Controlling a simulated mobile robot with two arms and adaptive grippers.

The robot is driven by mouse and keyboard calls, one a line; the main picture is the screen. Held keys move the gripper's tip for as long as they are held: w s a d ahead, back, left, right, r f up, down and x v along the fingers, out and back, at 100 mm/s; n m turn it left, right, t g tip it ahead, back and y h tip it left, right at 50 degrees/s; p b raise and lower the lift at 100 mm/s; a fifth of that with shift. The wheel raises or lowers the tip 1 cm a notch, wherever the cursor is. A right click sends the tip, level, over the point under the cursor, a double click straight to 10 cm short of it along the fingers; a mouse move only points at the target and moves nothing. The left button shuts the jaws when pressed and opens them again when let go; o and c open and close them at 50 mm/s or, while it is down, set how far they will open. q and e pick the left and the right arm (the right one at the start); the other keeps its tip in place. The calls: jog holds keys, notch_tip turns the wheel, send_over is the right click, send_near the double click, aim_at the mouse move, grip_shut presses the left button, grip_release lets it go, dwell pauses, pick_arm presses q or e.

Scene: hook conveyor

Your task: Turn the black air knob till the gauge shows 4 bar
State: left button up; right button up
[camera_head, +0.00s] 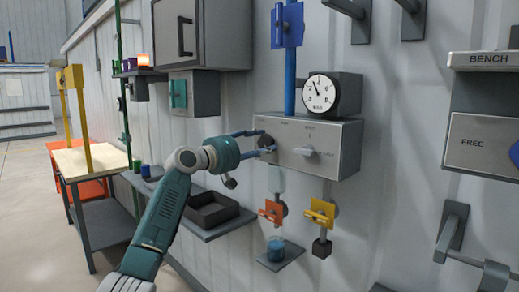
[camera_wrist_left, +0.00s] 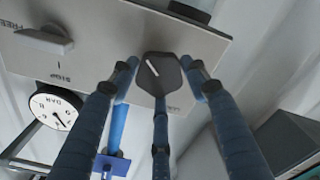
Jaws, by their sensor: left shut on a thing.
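The black air knob (camera_head: 265,141) sits at the left end of a grey control box (camera_head: 335,152) on the wall. My left gripper (camera_head: 259,144) reaches it from the left, and its fingers are shut around the knob. In the left wrist view the knob (camera_wrist_left: 166,72) lies between the blue fingers, with a white mark line on its face. The round white gauge (camera_head: 320,93) stands above the box. Its needle points up and slightly left; the exact value is too small to read. The gauge also shows upside down in the left wrist view (camera_wrist_left: 54,108). My right gripper is not in view.
A grey lever handle (camera_head: 303,152) is on the same box. A blue pipe (camera_head: 290,80) with a blue valve runs above. Orange (camera_head: 273,212) and yellow (camera_head: 319,213) valves hang below. A shelf with a black tray (camera_head: 213,210) lies under my left arm.

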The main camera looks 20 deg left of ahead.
pick_arm(q)
jog(key=shift+d+f+m, duration=0.4)
jog(key=shift+f+m, duration=0.1)
jog(key=shift+f, duration=0.3)
jog(key=o, duration=1.2)
jog(key=shift+r, duration=0.35)
jog(key=v, duration=1.2)
